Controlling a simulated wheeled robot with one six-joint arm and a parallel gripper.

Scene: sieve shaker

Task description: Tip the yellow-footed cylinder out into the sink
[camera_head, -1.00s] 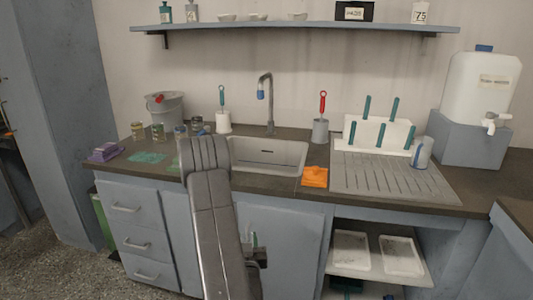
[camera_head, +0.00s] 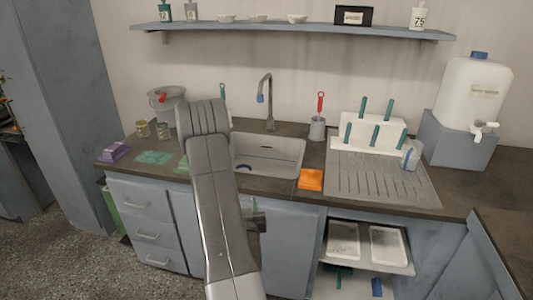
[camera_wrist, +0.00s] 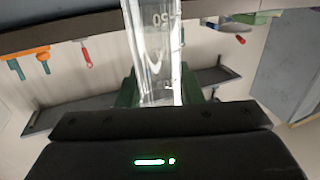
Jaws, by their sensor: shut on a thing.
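A clear glass cylinder (camera_wrist: 155,45) with printed marks stands in the middle of the wrist view, between the green fingers of my gripper (camera_wrist: 158,90). My gripper is shut on it. The cylinder's upper part runs out of the picture, and no yellow foot shows. In the head view, my grey arm hides the gripper and the held cylinder. The sink (camera_head: 290,141) lies just right of my arm's upper end, its left part covered by the arm. A small blue curved thing (camera_head: 244,168) shows inside the sink.
A tap (camera_head: 270,100) rises behind the sink. An orange cloth (camera_head: 311,180) lies right of it, then the ribbed drainer (camera_head: 375,185) with a peg rack (camera_head: 372,125) and a clear vessel (camera_head: 411,156). A bucket (camera_head: 166,100) and jars (camera_head: 142,128) stand left. A shelf (camera_head: 300,27) hangs above.

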